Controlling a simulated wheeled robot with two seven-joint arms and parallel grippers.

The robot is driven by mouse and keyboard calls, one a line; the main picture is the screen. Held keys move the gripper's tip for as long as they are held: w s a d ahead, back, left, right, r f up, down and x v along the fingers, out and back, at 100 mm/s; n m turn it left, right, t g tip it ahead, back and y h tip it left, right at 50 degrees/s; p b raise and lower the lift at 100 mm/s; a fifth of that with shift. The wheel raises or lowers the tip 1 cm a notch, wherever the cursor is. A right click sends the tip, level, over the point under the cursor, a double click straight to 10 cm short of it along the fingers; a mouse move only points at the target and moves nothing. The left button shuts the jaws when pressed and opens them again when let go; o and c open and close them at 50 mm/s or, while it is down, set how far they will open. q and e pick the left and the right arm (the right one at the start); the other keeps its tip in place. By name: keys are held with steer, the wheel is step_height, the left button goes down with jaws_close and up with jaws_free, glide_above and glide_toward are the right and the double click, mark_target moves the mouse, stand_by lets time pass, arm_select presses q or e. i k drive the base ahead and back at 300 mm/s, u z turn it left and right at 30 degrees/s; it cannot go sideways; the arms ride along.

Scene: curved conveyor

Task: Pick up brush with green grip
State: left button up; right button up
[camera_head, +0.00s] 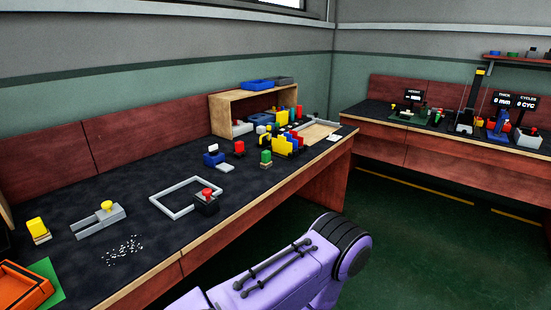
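A small block-shaped thing with a green top (266,155) and a pale lower part stands upright near the front edge of the dark workbench (110,180). It looks like the brush with the green grip, though it is too small to make out bristles. Similar pieces stand with a red top (239,147) to its left and a yellow top (37,227) at the bench's far left. Neither of my grippers is in view. Nothing is seen touching the green-topped piece.
White bits (123,249) are scattered nearer. An orange tray (48,288) is at lower left. Yellow blocks (287,145) and a wooden shelf (229,104) stand behind.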

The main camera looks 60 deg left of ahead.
mark_target(266, 163)
steer(key=u, duration=0.2)
steer(key=i, duration=1.7)
steer(key=u, duration=1.15)
steer(key=i, duration=1.05)
steer(key=u, duration=1.05)
